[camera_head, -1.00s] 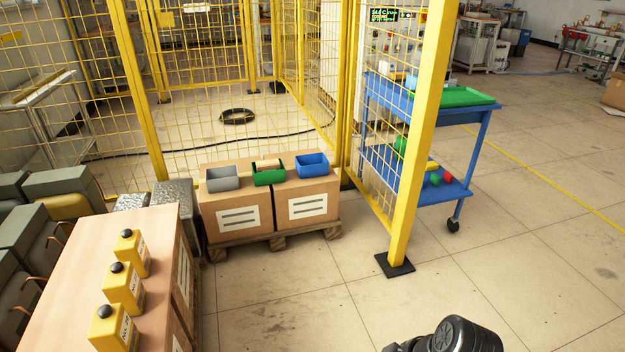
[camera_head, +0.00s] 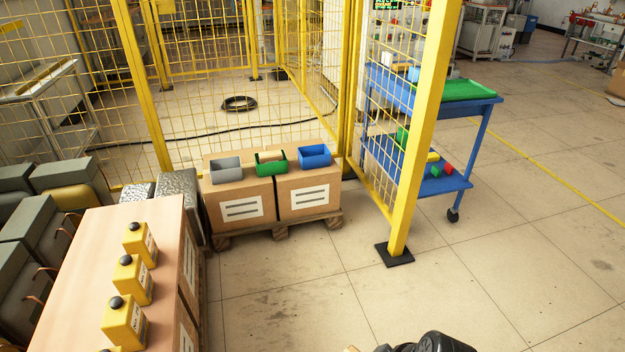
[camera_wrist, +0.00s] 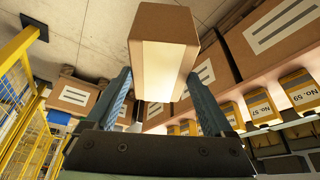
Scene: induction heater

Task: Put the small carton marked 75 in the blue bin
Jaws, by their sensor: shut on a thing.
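My gripper (camera_wrist: 160,78) is shut on a small brown carton (camera_wrist: 163,28), which sits between its two blue-grey fingers in the wrist view. No number can be read on the sides of the carton that show. The blue bin (camera_head: 314,156) stands on a large cardboard box in the head view, at the right end of a row of three bins. Its open top faces up. Only a dark part of my arm shows at the bottom edge of the head view, well apart from the bin.
A green bin (camera_head: 271,163) and a grey bin (camera_head: 226,171) stand left of the blue one. Yellow numbered boxes (camera_head: 139,243) stand on cartons at the left. A yellow fence post (camera_head: 412,150) and a blue cart (camera_head: 478,110) are at the right. The floor in front is clear.

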